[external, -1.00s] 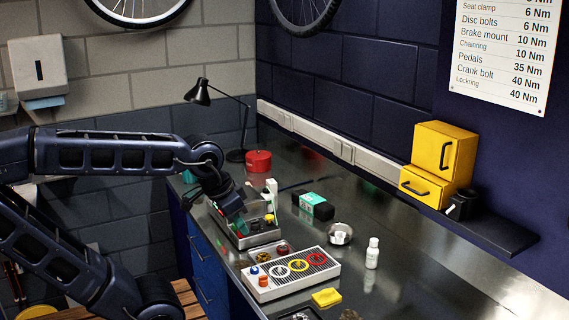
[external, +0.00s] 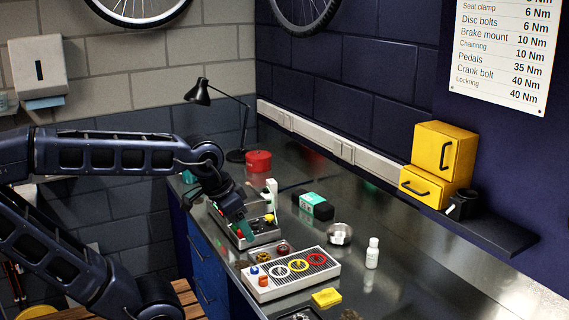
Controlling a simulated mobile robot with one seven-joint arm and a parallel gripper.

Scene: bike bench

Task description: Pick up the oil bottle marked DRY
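A small white bottle with a white cap (external: 372,253) stands upright on the bench, right of the middle. Its marking is too small to read. A white and green upright thing (external: 271,190) stands farther back, near my gripper. It may be another bottle, but I cannot read any label. No word DRY can be made out in the view. My gripper (external: 245,230) points down over a grey tray (external: 262,240) at the bench's left edge, well left of the white bottle. Its fingertips are small and partly hidden, so I cannot tell if they hold anything.
A panel with coloured rings (external: 325,273), a yellow block (external: 326,297), a metal bowl (external: 339,234) and a black and green box (external: 316,206) lie on the bench. A red tin (external: 258,161) and a lamp (external: 201,93) stand behind. Yellow boxes (external: 432,165) sit on the shelf.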

